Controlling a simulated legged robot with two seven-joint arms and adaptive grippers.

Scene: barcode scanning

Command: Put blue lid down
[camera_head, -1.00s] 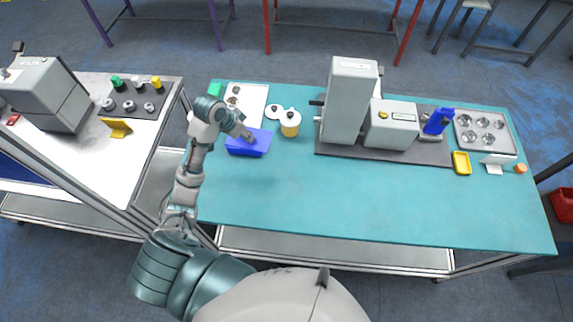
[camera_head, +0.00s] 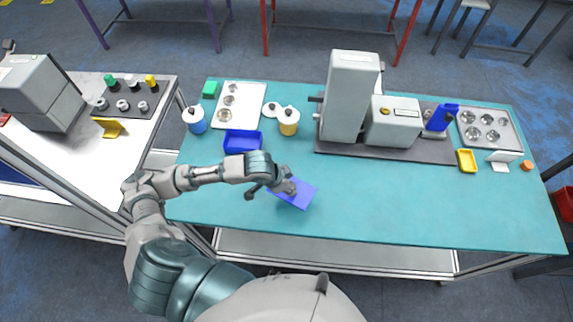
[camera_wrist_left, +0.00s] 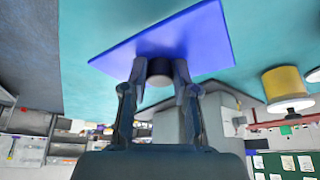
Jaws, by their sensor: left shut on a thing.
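The blue lid (camera_head: 301,196) is a flat rectangular plate over the front middle of the teal table. My left gripper (camera_head: 287,187) is shut on the knob of the lid. In the left wrist view the lid (camera_wrist_left: 185,42) spans the top of the picture, and the fingers (camera_wrist_left: 160,75) close around its dark knob. I cannot tell whether the lid touches the table or hangs just above it. The open blue box (camera_head: 243,142) stands further back on the left, uncovered. My right gripper is not in view.
A white tray with metal bowls (camera_head: 248,93) lies behind the blue box. A yellow canister (camera_head: 288,127) and a blue-and-white canister (camera_head: 194,125) flank the box. A grey machine (camera_head: 350,100) stands right of centre. The front right of the table (camera_head: 420,205) is clear.

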